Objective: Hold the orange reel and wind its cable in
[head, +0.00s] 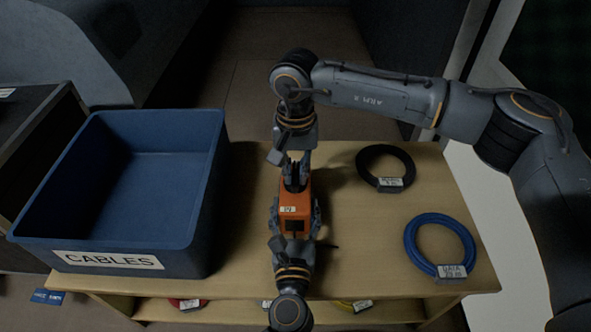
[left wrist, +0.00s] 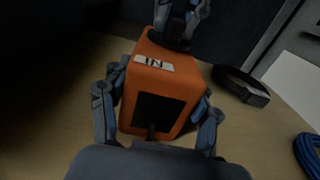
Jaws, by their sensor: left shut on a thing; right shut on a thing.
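The orange reel (head: 298,212) stands on the wooden table, right of the blue bin. It is a boxy case with a white label reading "IN" and a dark square on its near face, clearer in the left wrist view (left wrist: 158,98). My left gripper (head: 295,222) is shut on the reel, one finger on each side at its near end. My right gripper (head: 293,180) comes down at the reel's far end and is shut there; what it grips is mostly hidden, seemingly the reel's dark far part.
A blue bin (head: 120,247) labelled "CABLES" looks empty on the table's left. A black cable coil (head: 366,171) and a blue coil (head: 408,240), both tagged, lie to the right. Several tagged things show on a lower shelf. Bare table (head: 350,270) lies between reel and coils.

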